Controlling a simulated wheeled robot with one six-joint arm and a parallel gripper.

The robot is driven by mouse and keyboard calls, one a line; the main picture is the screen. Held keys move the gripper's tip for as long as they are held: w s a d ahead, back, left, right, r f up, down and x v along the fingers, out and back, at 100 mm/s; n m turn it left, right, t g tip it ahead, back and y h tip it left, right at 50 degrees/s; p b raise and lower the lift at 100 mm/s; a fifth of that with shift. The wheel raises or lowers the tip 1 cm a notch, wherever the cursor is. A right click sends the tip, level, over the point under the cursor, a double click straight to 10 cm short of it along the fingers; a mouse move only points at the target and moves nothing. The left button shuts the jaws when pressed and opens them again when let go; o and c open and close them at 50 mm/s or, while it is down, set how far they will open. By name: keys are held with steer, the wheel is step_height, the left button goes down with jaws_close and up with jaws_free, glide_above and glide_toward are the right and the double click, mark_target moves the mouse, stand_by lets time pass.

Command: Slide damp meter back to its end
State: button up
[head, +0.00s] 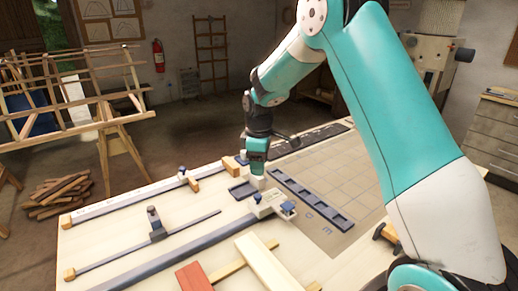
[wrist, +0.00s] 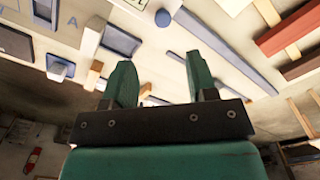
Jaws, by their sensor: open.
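A dark grey upright device with a pale front (head: 155,222) stands partway along a thin dark rail (head: 195,225) at the bench's left; it may be the damp meter, but no label is readable. A pale block with blue knobs (head: 267,204) sits by the right end of a thicker grey rail (head: 185,246). My gripper (head: 257,181) is over the bench, left of that block's top and clear of the grey device. In the wrist view my gripper (wrist: 160,80) has its two green fingers apart, with nothing held between them. The pale block's knob (wrist: 162,18) shows beyond them.
A white rail (head: 125,202) with a blue-knobbed wooden slider (head: 192,180) runs along the left edge. A dark tray (head: 241,190) and a long slotted tray (head: 305,199) lie near my gripper. Wooden strips and a red piece (head: 194,277) lie in front. A gridded board (head: 345,170) is right.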

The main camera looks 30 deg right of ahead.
step_height(320, 180, up, 6)
steer(key=shift+r+b, duration=0.25)
steer(key=shift+b, duration=0.1)
